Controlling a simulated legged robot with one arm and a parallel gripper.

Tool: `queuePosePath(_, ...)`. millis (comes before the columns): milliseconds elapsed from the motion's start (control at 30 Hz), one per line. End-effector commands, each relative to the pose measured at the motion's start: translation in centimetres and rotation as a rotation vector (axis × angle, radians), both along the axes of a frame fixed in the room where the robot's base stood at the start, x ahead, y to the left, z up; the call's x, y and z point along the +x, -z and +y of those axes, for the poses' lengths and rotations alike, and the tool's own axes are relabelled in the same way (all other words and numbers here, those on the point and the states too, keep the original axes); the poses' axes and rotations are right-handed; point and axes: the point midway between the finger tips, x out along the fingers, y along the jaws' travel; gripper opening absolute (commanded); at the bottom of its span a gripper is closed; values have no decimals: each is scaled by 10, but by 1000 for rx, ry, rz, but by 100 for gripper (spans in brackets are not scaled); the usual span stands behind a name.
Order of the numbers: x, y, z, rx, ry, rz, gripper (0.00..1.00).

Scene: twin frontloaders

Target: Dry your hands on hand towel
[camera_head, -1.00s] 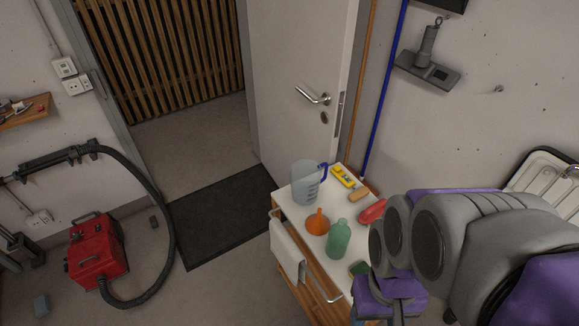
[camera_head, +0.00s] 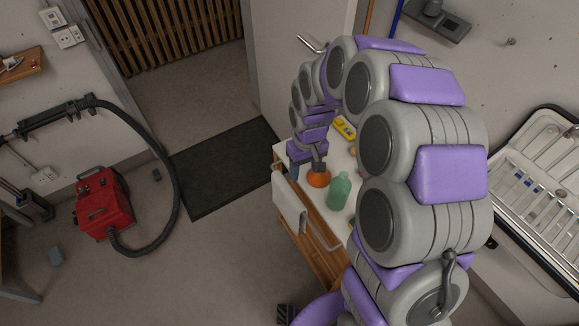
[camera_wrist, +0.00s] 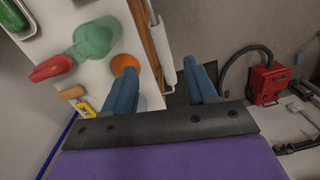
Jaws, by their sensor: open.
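The white hand towel (camera_head: 289,208) hangs over the rail on the near left side of a small cart. In the wrist view it shows edge-on (camera_wrist: 163,50), beyond and roughly between my fingertips. My gripper (camera_head: 306,173) is above the cart top's left edge, close to the orange funnel and a little beyond the towel. In the wrist view my gripper (camera_wrist: 165,70) has its two blue fingers wide apart with nothing between them. Touch with the cart cannot be told.
A red vacuum (camera_head: 103,204) with a black hose stands left. A dark mat (camera_head: 225,165) and clear floor lie between.

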Motion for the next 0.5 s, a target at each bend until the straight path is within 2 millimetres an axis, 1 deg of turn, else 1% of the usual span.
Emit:
queuePosePath(33,11,14,7,0,-14,-2,57)
queuePosePath(100,25,33,16,1,-34,-10,57)
queuePosePath(200,42,61,25,-4,-62,-19,57)
queuePosePath(300,56,84,33,-8,-84,-32,57)
queuePosePath(400,65,101,37,-11,-97,-42,57)
queuePosePath(500,69,111,39,-14,-106,-46,57)
